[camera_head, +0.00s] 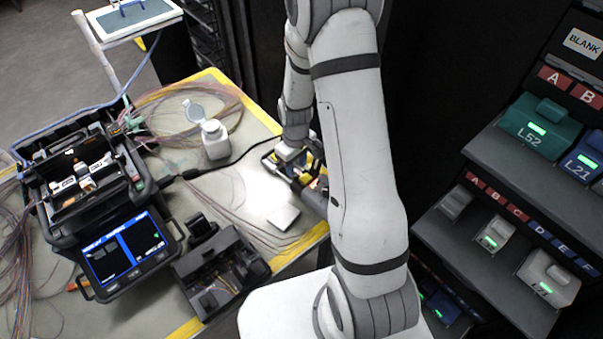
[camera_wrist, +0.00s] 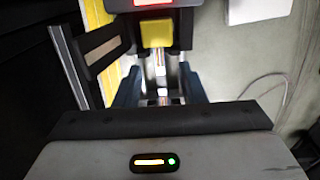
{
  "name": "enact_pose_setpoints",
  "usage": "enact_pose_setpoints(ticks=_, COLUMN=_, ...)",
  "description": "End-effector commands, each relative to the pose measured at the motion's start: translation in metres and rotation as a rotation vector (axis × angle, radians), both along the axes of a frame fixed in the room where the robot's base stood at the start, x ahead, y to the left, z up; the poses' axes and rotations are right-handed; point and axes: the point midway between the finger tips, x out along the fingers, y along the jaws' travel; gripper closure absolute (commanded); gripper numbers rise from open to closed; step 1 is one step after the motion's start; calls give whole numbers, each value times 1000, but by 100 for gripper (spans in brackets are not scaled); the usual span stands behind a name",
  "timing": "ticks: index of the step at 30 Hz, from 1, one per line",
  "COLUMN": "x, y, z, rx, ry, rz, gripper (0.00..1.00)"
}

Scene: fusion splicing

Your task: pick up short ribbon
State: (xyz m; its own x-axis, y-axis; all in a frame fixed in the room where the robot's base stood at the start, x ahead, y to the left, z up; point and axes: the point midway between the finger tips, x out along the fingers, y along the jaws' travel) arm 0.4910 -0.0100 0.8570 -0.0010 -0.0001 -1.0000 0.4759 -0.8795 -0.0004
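My gripper (camera_wrist: 160,92) is over a dark device with a yellow block (camera_wrist: 156,34) at the back right of the work table. In the wrist view its two dark blue fingers stand apart, with a gap between them. A small pale and orange strip (camera_wrist: 162,93) shows in that gap. I cannot tell for certain whether it is the short ribbon. The fingertips are partly lost in shadow. In the head view my arm hides much of the dark and yellow device (camera_head: 296,174), and no short ribbon can be made out.
A fusion splicer (camera_head: 95,190) with a lit screen stands at the left of the table. A black tool (camera_head: 220,270) is at the front. Loose fibres spread behind. A shelf rack (camera_head: 510,170) stands right.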

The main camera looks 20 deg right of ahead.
Motion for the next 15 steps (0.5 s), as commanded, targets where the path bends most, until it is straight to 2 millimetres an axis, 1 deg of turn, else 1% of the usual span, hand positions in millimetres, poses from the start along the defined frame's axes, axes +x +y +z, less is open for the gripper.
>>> enact_pose_setpoints(ticks=1, x=-1, y=0, z=-6, rx=0, ry=4, rz=0, gripper=63)
enact_pose_setpoints(ticks=4, x=0, y=0, z=-13, rx=0, ry=1, rz=0, gripper=63)
enact_pose_setpoints(ticks=12, x=0, y=0, z=-15, rx=0, ry=0, rz=0, gripper=63)
enact_pose_setpoints(ticks=15, x=0, y=0, z=-15, rx=0, ry=0, rz=0, gripper=71)
